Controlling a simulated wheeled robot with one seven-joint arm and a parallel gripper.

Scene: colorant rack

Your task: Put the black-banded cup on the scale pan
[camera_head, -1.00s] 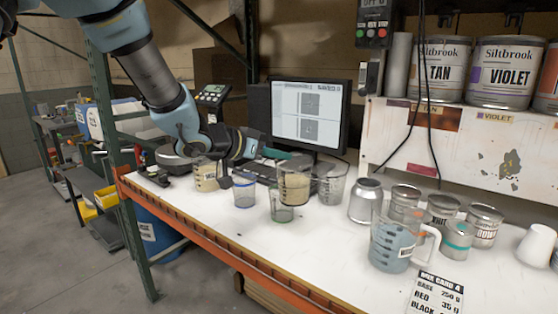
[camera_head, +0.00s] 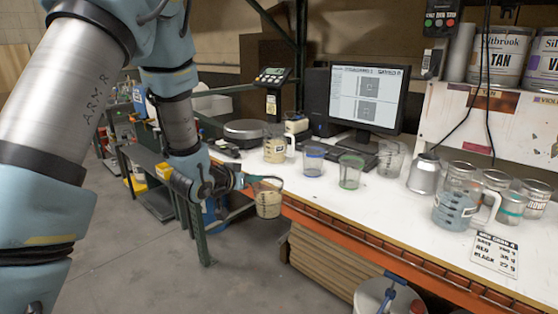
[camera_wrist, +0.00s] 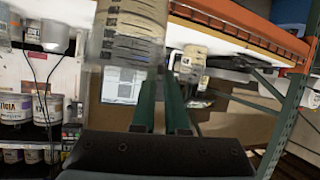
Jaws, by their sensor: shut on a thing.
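My gripper (camera_head: 250,182) is shut on a clear cup (camera_head: 268,204) with tan contents and a dark band near its top. It holds the cup upright, in front of the bench's front edge and above the floor.
A tan-filled jug (camera_head: 274,150) stands near the scale. A blue-banded cup (camera_head: 313,163), a green-banded cup (camera_head: 350,172) and a clear beaker (camera_head: 390,160) stand along the bench (camera_head: 400,215). A monitor (camera_head: 367,97) is behind them. A bucket (camera_head: 385,298) is on the floor.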

